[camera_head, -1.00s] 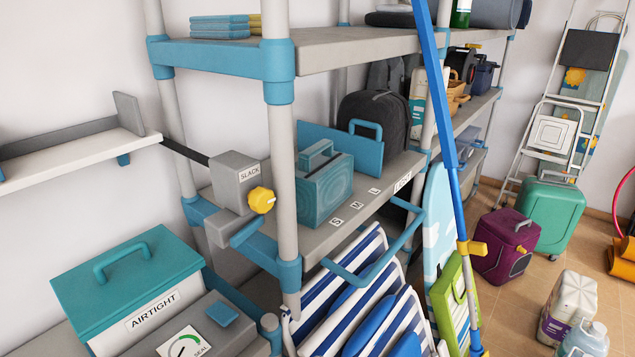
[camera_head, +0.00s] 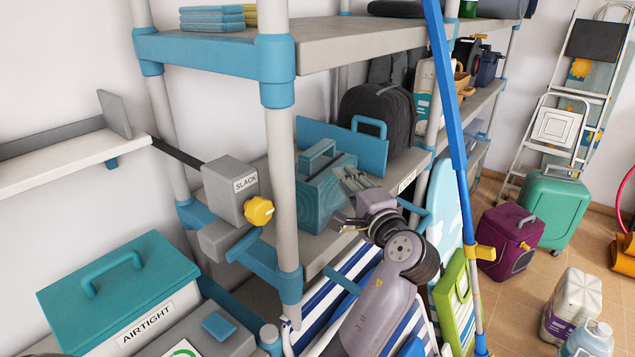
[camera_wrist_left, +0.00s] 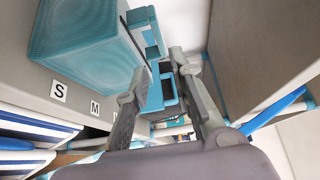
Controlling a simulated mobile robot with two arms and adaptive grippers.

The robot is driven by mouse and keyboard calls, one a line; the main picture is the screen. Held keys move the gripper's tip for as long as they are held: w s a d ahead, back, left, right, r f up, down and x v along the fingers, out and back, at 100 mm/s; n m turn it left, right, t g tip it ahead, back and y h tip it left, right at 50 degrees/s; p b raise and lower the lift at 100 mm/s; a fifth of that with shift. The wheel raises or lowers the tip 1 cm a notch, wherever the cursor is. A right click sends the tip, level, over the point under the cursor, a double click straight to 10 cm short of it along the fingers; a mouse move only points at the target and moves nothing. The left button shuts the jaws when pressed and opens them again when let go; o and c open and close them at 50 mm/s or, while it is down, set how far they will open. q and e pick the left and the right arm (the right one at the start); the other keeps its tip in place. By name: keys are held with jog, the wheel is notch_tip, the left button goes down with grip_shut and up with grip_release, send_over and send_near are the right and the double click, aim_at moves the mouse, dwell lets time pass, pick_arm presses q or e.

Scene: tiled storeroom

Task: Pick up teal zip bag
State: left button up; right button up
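A boxy teal case with a top handle (camera_head: 325,197) stands on the middle shelf. A flat teal-blue panel with a handle (camera_head: 362,148) stands upright behind it. Several flat teal packs (camera_head: 212,17) lie stacked on the upper shelf. I cannot tell which of these is the zip bag. My left gripper (camera_head: 347,200) is at the shelf's front edge, just right of the boxy case. In the left wrist view its fingers (camera_wrist_left: 163,68) are apart, with the boxy case (camera_wrist_left: 85,45) to their left and teal pieces beyond them. I see no contact. My right gripper is not in view.
The shelf post (camera_head: 283,190) stands left of my arm, and a slanted blue pole (camera_head: 450,110) stands to its right. A dark backpack (camera_head: 378,118) is behind the panel. Striped folded items are below. An AIRTIGHT box (camera_head: 120,290) is at lower left.

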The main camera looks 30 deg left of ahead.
pick_arm(q)
jog(key=p, duration=0.2)
send_near(321, 153)
jog(key=x, duration=0.4)
jog(key=shift+a+r, duration=0.1)
jog(key=shift+a, duration=0.25)
jog(key=shift+w+a+p, duration=0.25)
jog(key=shift+p, duration=0.15)
jog(key=p+x, duration=0.1)
jog(key=x, duration=0.3)
jog(key=shift+w+a+p, duration=0.25)
jog(key=shift+p, duration=0.1)
jog(key=shift+d, duration=0.1)
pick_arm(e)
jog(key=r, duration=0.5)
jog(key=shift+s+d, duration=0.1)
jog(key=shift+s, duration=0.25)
pick_arm(q)
jog(key=shift+c, duration=0.6)
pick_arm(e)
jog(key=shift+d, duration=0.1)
pick_arm(q)
grip_shut()
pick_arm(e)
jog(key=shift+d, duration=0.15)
